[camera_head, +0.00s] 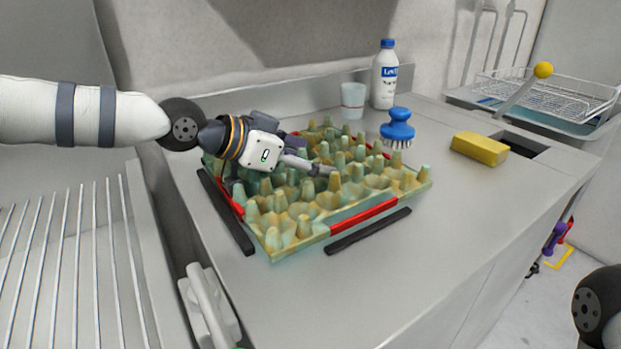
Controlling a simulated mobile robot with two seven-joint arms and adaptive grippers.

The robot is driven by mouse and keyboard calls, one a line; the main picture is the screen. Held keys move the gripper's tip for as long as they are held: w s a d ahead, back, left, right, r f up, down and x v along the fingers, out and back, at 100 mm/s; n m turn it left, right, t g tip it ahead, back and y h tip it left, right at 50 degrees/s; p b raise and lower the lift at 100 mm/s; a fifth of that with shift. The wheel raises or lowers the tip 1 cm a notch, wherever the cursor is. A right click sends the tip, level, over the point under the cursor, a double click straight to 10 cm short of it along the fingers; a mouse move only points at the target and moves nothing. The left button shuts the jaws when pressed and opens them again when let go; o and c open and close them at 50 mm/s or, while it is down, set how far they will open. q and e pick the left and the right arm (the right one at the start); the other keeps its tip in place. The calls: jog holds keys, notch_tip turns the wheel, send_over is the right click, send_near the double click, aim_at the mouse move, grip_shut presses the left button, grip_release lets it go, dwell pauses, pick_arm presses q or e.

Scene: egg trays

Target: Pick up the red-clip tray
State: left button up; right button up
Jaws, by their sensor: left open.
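The egg tray (283,249) is greenish-yellow with rows of raised cones and lies on the grey counter. Red clips show on its edges, one along the front right edge (364,217) and others at the left and far sides. My left gripper (325,172) comes in from the left and reaches over the middle of the tray, low among the cones. It is open and I see nothing held in it. I cannot tell whether it touches the tray. My gripper and wrist hide part of the tray's left and far side. My right gripper is not in view.
Black bars (368,231) lie beside the tray's front and left edges. Behind stand a cup (353,100), a white bottle (384,76) and a blue brush (397,130). A yellow sponge (479,149) lies to the right. The front right counter is clear.

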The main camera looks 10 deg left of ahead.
pick_arm(q)
jog(key=shift+w+d+r, duration=0.1)
jog(key=shift+w+d, duration=0.05)
jog(key=c, duration=1.4)
jog(key=shift+o, duration=0.2)
